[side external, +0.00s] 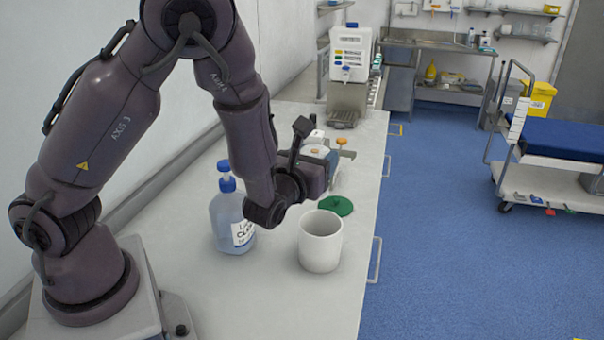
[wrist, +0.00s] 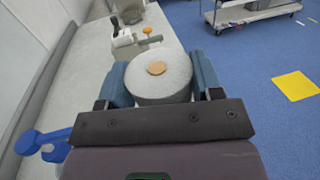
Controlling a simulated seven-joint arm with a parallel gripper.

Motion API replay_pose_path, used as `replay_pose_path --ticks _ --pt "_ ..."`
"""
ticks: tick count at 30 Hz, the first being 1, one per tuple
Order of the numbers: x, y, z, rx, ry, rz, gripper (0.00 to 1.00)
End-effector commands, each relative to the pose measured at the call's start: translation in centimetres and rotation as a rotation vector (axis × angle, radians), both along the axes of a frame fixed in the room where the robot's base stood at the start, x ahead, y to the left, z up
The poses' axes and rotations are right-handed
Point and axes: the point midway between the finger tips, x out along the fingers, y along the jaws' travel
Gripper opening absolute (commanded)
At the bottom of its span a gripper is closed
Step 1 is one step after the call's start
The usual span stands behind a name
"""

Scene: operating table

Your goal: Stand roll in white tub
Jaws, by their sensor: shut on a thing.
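My gripper (side external: 324,167) is shut on the roll (wrist: 165,86), a white cylinder with a tan core at its centre. In the wrist view the roll sits between the two blue fingers (wrist: 161,80), with its round end showing. In the side view the gripper and arm largely hide the roll. The white tub (side external: 320,246) stands upright and open on the counter, nearer the side camera than my gripper. The gripper is above the counter, beyond the tub and apart from it. The tub does not show in the wrist view.
A blue pump bottle (side external: 232,216) stands left of the tub; its blue pump (wrist: 42,140) shows in the wrist view. A green disc (side external: 337,205) lies just behind the tub. A device with an orange knob (side external: 342,142) is farther back. The counter (side external: 290,310) in front is clear.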

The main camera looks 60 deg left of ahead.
Motion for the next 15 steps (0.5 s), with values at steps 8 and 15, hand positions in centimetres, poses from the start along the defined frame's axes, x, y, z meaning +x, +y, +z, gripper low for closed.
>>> replay_pose_path --ticks 8,15 --pt "0.9 -1.5 -1.3 0.001 0.002 -0.138 0.35" --pt "0.9 -1.5 -2.7 0.003 0.001 -0.137 0.35"
